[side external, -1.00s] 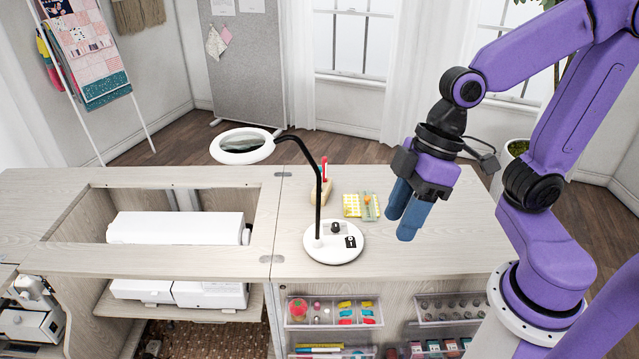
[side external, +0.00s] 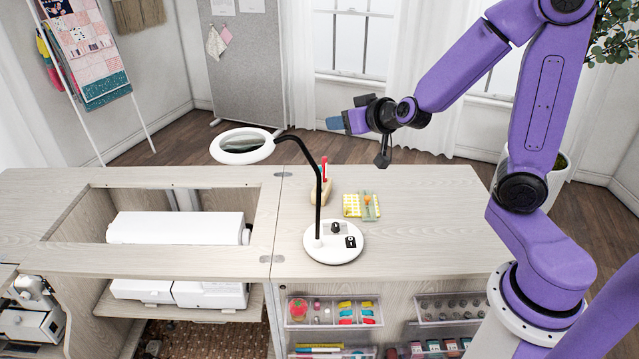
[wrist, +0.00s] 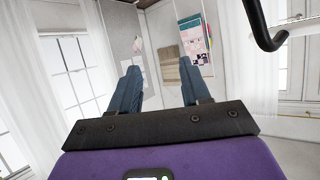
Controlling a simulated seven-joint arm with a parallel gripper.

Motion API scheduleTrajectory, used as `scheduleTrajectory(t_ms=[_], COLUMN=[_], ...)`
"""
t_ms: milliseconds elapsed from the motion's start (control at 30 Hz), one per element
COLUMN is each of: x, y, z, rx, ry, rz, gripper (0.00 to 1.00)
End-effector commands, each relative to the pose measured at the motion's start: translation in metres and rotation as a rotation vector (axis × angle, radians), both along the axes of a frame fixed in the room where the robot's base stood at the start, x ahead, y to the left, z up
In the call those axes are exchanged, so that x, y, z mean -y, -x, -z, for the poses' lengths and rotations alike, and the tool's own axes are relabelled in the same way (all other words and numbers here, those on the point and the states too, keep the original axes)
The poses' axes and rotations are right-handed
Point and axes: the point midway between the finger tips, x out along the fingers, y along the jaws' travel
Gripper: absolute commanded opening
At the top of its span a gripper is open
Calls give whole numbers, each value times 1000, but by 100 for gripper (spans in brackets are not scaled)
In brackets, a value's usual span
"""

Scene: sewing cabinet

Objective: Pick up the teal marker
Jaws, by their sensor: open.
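I cannot make out a teal marker for certain in either view. Long thin items, blue and yellow (side external: 318,348), lie in the lower clear tray on the cabinet front, too small to identify. A tan holder (side external: 320,194) with a red upright item (side external: 324,168) stands on the cabinet top, partly behind the lamp's neck. My gripper (side external: 334,123) is raised above and behind the cabinet's back edge, pointing left and roughly level. In the wrist view its two blue fingers (wrist: 160,80) are apart with nothing between them.
A magnifier lamp (side external: 334,250) with a black neck stands on the cabinet top (side external: 430,225). A yellow patterned pad (side external: 351,205) lies behind it. A white machine (side external: 175,228) sits in the left opening. The top's right side is clear. Trays (side external: 333,322) hang on the front.

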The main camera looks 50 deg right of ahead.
Motion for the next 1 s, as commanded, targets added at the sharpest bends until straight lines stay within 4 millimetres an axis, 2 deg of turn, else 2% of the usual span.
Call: scheduleTrajectory(t_ms=[133,567,1000], x=[31,27,27], y=[-2,-2,-1], z=[-2,50,140], rx=[37,30,27], ry=[47,46,44], rz=[112,98,97], gripper=[47,47,47])
